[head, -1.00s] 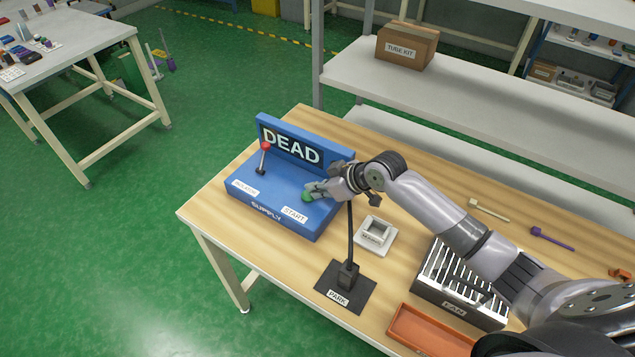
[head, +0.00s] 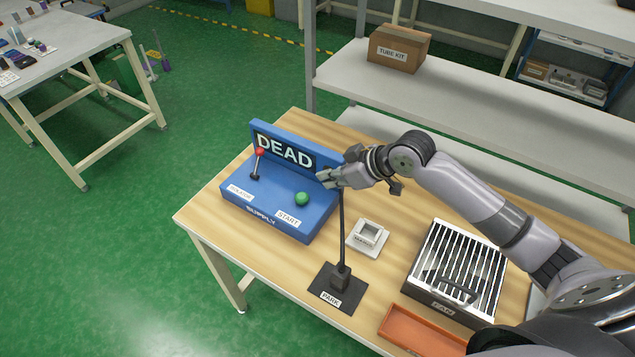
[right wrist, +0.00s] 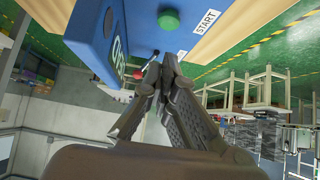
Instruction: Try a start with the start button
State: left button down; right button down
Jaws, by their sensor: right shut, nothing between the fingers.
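The blue supply box (head: 262,211) stands at the left end of the wooden table, and its back panel reads DEAD (head: 285,152). The green start button (head: 302,199) sits on its top beside the START label (head: 288,219); it also shows in the right wrist view (right wrist: 168,20). A lever with a red knob (head: 260,152), by the ISOLATOR label, stands upright. My right gripper (head: 322,178) is shut and empty, up and to the right of the button and apart from it. In the right wrist view its fingertips (right wrist: 162,62) meet below the button. My left gripper is not in view.
A thin dark post on the PARK base (head: 341,288) stands close to my right gripper. A small white holder (head: 368,236), a FAN box with a slatted top (head: 458,268) and an orange tray (head: 425,333) are on the table. A shelf with a TUBE KIT box (head: 398,50) stands behind.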

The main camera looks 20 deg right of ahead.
jog(key=shift+v, duration=1.1)
